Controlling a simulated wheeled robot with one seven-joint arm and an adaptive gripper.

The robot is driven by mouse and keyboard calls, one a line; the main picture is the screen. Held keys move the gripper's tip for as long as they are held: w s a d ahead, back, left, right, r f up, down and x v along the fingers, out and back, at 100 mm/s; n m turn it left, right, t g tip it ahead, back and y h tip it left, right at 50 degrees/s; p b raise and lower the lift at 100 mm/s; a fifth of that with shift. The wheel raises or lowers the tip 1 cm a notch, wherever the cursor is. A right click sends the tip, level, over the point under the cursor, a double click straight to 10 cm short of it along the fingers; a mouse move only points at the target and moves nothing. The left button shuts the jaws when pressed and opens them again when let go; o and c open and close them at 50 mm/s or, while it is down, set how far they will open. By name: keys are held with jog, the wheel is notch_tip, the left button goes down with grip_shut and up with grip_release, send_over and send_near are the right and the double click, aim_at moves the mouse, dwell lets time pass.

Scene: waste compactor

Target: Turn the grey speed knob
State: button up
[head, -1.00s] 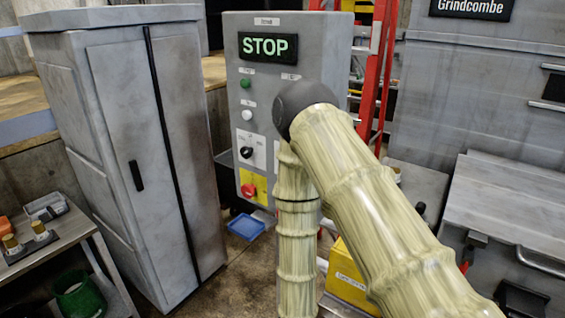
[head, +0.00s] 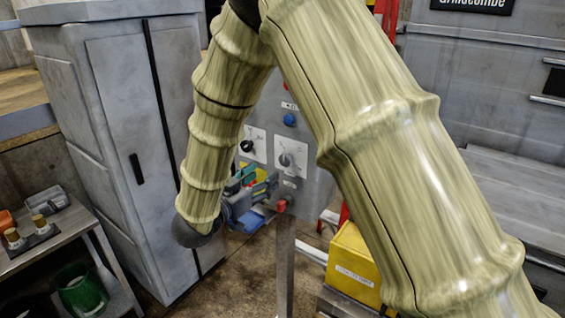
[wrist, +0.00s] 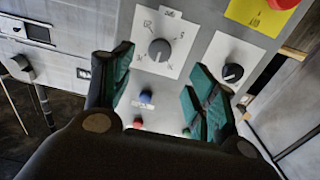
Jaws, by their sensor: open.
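The grey speed knob (head: 287,160) is a small round dial on a white plate, on the lower right part of the grey control panel. In the wrist view the grey knob (wrist: 159,50) shows in full with its printed scale. My gripper (head: 268,184) is low in front of the panel, below and left of the knob in the head view. In the wrist view my gripper (wrist: 160,76) has its green-padded fingers spread to either side of the knob's plate, with nothing between them. I cannot tell how far the fingertips are from the panel.
A black knob (wrist: 232,73) sits beside the grey one, near a yellow plate (wrist: 257,14) with a red button (wrist: 284,3). A blue button (wrist: 145,97) is close by. A grey cabinet (head: 110,130) stands left and a yellow box (head: 352,262) lower right.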

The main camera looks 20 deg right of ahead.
aim_at(284, 162)
jog(key=p+x, duration=0.4)
jog(key=x, duration=0.4)
jog(key=shift+w+d, duration=0.2)
jog(key=shift+d, duration=0.15)
jog(key=shift+w+d+p, duration=0.3)
jog(key=shift+w+d, duration=0.1)
jog(key=shift+d, duration=0.05)
jog(key=shift+f, duration=0.1)
jog(key=c, duration=1)
